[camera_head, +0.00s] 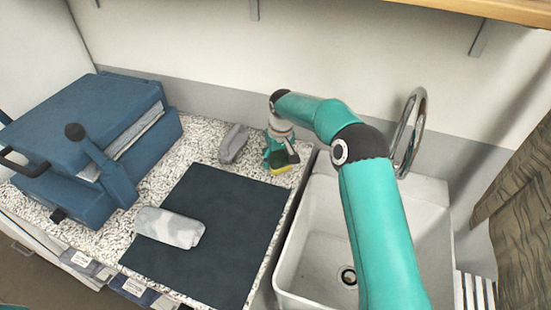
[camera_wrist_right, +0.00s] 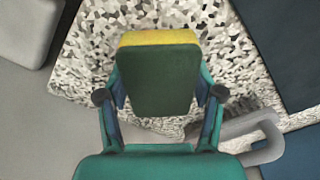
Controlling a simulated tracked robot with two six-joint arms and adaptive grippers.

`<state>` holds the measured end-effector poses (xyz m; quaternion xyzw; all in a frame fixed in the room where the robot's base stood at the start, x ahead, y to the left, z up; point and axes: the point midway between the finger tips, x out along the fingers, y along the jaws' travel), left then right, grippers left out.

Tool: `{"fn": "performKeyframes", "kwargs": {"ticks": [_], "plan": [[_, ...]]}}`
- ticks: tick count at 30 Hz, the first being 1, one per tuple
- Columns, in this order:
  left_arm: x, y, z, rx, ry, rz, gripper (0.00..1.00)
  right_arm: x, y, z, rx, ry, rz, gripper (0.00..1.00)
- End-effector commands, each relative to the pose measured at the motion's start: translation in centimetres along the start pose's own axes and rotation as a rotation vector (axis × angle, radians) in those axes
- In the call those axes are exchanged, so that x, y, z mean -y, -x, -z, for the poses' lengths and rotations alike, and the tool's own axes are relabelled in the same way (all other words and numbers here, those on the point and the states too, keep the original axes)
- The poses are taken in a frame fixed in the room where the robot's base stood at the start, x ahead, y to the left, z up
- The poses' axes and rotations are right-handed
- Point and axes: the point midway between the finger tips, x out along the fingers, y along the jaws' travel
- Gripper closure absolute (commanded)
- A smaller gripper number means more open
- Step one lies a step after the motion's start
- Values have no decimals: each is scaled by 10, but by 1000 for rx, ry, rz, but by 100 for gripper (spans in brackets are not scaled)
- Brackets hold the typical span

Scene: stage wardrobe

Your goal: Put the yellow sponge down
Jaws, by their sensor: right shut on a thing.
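The yellow sponge (camera_head: 280,168) has a dark green scouring side. It is at the back right of the speckled counter, close to the sink. My right gripper (camera_head: 279,157) is shut on the sponge from above. In the right wrist view the sponge (camera_wrist_right: 157,75) sits between the two fingers of my right gripper (camera_wrist_right: 160,95), with its green face toward the camera and its yellow edge at the top. Speckled counter shows behind it. I cannot tell whether the sponge touches the counter. My left gripper is not in view.
A dark mat (camera_head: 215,235) lies in front, with a grey-white rolled cloth (camera_head: 169,228) on its left edge. A grey object (camera_head: 233,144) lies left of the gripper. A blue press-like machine (camera_head: 90,130) stands left. The white sink (camera_head: 310,245) and curved tap (camera_head: 412,130) are right.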

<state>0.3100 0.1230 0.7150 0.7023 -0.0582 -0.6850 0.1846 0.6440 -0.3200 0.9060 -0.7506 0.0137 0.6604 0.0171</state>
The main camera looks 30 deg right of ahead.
Motion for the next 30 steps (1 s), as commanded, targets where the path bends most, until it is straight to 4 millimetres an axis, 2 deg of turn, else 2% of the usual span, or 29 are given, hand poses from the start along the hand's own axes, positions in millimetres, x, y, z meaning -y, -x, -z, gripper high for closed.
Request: {"fn": "performKeyframes", "kwargs": {"ticks": [8,9,13,14,23,27,30], "plan": [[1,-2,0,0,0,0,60,0,-2,0,0,0,0,48],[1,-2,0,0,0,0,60,0,-3,0,-1,0,0,32],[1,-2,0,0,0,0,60,1,-2,0,0,1,0,10],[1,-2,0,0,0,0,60,1,-2,0,0,1,0,8],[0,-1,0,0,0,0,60,1,-1,0,-1,1,0,8],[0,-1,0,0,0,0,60,1,5,1,-3,1,0,8],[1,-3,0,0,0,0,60,1,17,2,-4,1,0,8]]}}
